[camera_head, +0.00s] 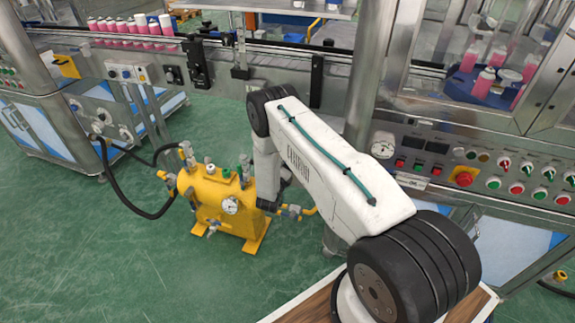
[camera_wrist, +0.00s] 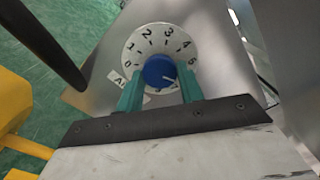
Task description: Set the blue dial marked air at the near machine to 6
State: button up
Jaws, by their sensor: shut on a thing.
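In the wrist view, the blue dial (camera_wrist: 159,70) sits at the centre of a round white scale plate (camera_wrist: 143,33) on a grey metal panel. My gripper (camera_wrist: 160,80) has its two teal fingers at either side of the dial and is shut on it. The scale's 2, 3, 4 and 5 are readable. A white mark on the dial points to the lower right, below the 5, toward the right finger. The number there is hidden by the finger. A label beginning with A (camera_wrist: 117,81) is partly hidden at the left. In the head view, my arm hides the gripper and dial.
A yellow tank (camera_head: 215,205) with fittings and a gauge stands on the green floor beside my arm. Black hoses (camera_head: 140,208) run to its left. A machine panel (camera_head: 470,170) with buttons is at the right. A conveyor with pink cans (camera_head: 130,27) runs behind.

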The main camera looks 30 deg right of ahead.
jog(key=shift+w+a, duration=0.1)
jog(key=shift+a, duration=0.05)
jog(key=o, duration=1)
jog(key=shift+a, duration=0.1)
jog(key=v, duration=0.7)
jog(key=shift+s, duration=0.3)
jog(key=shift+a, duration=0.15)
